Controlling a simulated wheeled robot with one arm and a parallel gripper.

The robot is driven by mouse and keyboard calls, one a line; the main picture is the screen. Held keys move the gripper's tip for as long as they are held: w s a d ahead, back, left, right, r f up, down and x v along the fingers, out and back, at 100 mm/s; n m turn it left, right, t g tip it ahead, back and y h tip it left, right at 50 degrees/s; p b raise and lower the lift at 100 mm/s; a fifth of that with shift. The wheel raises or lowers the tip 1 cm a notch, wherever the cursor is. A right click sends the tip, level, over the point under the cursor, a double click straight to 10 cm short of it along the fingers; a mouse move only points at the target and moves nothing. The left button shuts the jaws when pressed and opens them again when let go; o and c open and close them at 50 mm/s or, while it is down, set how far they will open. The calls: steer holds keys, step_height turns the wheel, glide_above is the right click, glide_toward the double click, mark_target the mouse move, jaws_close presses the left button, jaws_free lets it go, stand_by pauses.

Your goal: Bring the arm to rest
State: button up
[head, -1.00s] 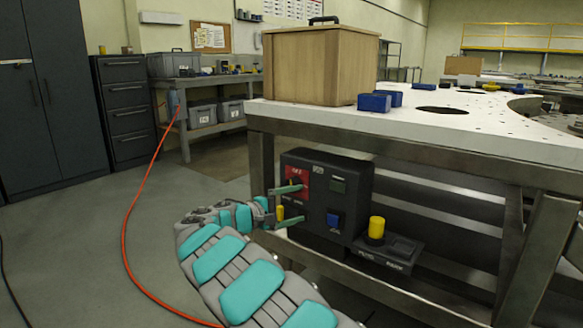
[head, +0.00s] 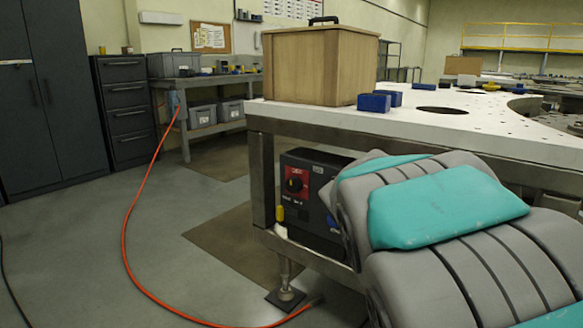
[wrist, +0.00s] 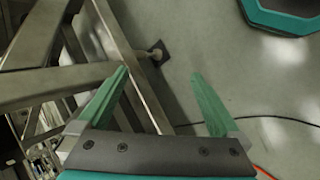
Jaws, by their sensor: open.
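My gripper (wrist: 160,88) shows in the wrist view with its two green fingers spread apart and nothing between them. Floor and the metal table frame lie beyond the fingers. In the head view my arm, grey with teal pads, fills the lower right and hides the gripper. A black control box (head: 312,195) with a red panel and a dark knob (head: 295,184) sits under the table's front edge. My arm covers most of the box's right side.
The white-topped table (head: 440,128) carries a wooden box (head: 318,68) and blue blocks (head: 374,103). Its metal leg and foot (head: 286,292) stand beside my arm. An orange cable (head: 132,235) runs along the floor. Open floor lies to the left, with cabinets (head: 50,90) behind.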

steer(key=s+a+f+y, duration=0.2)
steer(key=s+a, duration=0.2)
steer(key=s, duration=0.3)
steer(key=s+a+f+m+y, duration=0.1)
steer(key=s+a+f+y, duration=0.2)
steer(key=s, duration=0.3)
steer(key=s+a+f+y, duration=0.2)
steer(key=s+a, duration=0.2)
steer(key=s, duration=0.3)
steer(key=shift+s+a+f+m+g, duration=0.25)
steer(key=shift+s+a+m+g, duration=0.05)
steer(key=shift+a+g, duration=0.1)
